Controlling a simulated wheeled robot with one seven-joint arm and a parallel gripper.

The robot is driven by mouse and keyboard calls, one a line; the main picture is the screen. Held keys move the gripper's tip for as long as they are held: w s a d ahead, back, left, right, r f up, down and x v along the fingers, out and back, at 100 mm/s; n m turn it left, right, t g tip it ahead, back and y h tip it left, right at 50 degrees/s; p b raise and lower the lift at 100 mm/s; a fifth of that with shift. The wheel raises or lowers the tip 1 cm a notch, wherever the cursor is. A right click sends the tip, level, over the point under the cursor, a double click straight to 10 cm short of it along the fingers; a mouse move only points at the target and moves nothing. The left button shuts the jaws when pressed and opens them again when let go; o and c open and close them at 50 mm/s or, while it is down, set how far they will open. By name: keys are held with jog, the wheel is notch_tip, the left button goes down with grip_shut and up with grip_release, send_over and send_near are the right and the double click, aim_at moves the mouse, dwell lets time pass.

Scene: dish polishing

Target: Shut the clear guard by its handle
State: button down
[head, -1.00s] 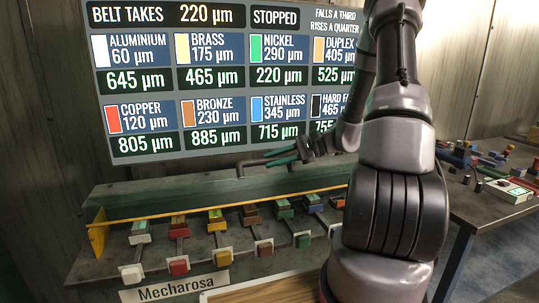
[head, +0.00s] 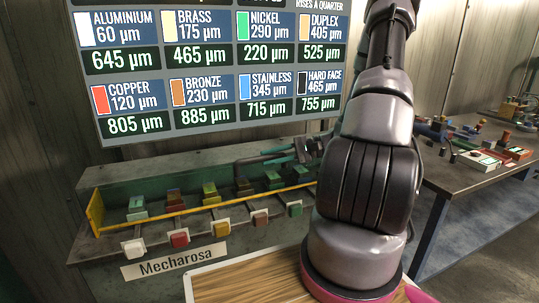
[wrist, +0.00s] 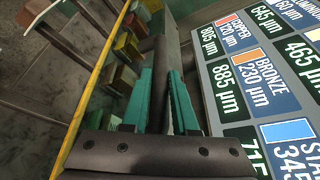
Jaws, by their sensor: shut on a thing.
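The grey bar handle (head: 240,168) of the guard stands over the row of blocks at the back of the green bench. My gripper (head: 293,153) has teal fingers and reaches the handle from the right, partly behind my arm. In the wrist view the dark handle (wrist: 165,58) runs between the two teal fingers of my gripper (wrist: 160,100), which are shut on it. The clear panel of the guard is too transparent to make out, so its exact angle cannot be told.
A yellow rail (head: 210,211) runs along the bench front, with coloured blocks behind it and several buttons (head: 179,239) in front. A readout board (head: 210,75) hangs above. A cluttered table (head: 450,178) stands at the right, and a wooden board (head: 245,280) lies in front.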

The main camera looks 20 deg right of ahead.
jog(key=c, duration=0.7)
grip_release()
jog(key=v, duration=1)
jog(key=shift+s+d+r, duration=0.1)
jog(key=shift+s+d, duration=0.05)
jog(key=shift+d, duration=0.2)
jog(key=shift+r, duration=0.1)
jog(key=s+a+r+n+h, duration=0.2)
jog(key=s+a+r+h, duration=0.2)
jog(key=r, duration=0.4)
jog(key=s+a+r+n+t+h, duration=0.1)
jog(key=s+a+r+n+h, duration=0.1)
jog(key=s+a+r+h, duration=0.2)
jog(key=s+a+r+n+t+h, duration=0.1)
jog(key=s+a+r+h, duration=0.3)
jog(key=r, duration=0.9)
jog(key=shift+s+a+r+n+h, duration=0.1)
jog(key=shift+a+n+h, duration=0.35)
jog(key=shift+a, duration=1.1)
